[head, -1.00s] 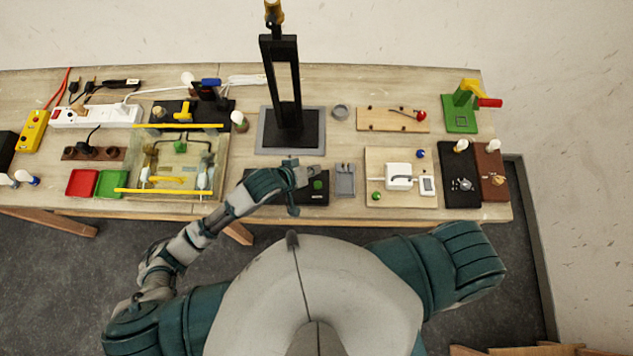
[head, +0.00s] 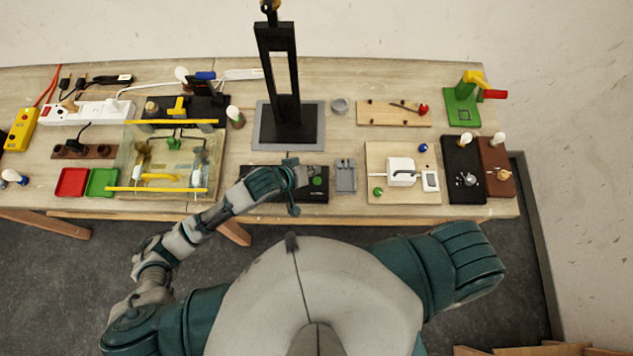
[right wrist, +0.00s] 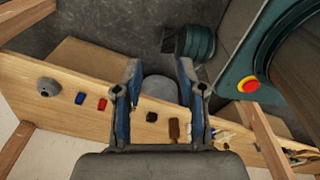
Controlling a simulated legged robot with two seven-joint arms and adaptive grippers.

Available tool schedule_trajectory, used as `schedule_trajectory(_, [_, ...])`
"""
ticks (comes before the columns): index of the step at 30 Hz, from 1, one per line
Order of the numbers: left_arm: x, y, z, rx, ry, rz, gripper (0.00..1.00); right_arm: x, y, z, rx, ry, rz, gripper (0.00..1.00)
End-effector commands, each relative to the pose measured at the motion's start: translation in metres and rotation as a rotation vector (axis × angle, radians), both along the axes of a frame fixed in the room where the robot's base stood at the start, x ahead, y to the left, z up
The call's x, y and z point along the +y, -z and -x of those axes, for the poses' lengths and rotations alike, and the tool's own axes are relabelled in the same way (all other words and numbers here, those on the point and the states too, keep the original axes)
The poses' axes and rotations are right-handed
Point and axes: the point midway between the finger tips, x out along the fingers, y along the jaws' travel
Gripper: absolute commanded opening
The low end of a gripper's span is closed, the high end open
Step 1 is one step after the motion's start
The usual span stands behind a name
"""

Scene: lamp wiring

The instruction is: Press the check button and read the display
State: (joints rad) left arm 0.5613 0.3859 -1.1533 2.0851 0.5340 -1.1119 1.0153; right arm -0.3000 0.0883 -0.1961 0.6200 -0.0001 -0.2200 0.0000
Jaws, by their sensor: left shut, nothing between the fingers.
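A black box (head: 258,171) lies at the front edge of the bench, with a round green button (head: 317,182) on its right part. My left gripper (head: 305,178) is shut and empty over the box, just left of the button. It hides the middle of the box, and I cannot tell whether it touches it. I cannot make out a readable display on the box.
A tall black lamp stand (head: 287,128) rises behind the box. A clear bin with yellow bars (head: 165,189) stands to the left. In the right wrist view, a wooden surface (right wrist: 65,106) carries several small blocks.

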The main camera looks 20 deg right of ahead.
Motion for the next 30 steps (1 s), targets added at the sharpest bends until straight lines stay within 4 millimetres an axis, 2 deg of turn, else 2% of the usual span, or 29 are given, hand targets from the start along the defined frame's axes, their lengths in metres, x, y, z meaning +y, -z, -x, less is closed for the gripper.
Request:
schedule_trajectory(1, [-0.001,0.012,0.000,-0.002,0.001,0.000,0.00,0.006,0.015,0.001,0.001,0.000,-0.007,0.40])
schedule_trajectory(8, [-0.005,0.037,0.000,-0.001,0.002,-0.003,0.00,0.020,0.048,0.002,0.003,-0.001,-0.024,0.40])
schedule_trajectory(15, [-0.005,0.054,0.001,0.001,0.001,-0.003,0.00,0.009,0.049,0.002,0.003,-0.004,-0.010,0.40])
schedule_trajectory(21, [-0.003,0.056,0.000,0.000,0.001,-0.002,0.00,-0.002,0.048,0.002,0.003,-0.002,0.002,0.40])
schedule_trajectory(30, [-0.003,0.056,0.000,0.000,0.001,-0.002,0.00,0.003,0.048,0.002,0.003,0.000,-0.003,0.40])
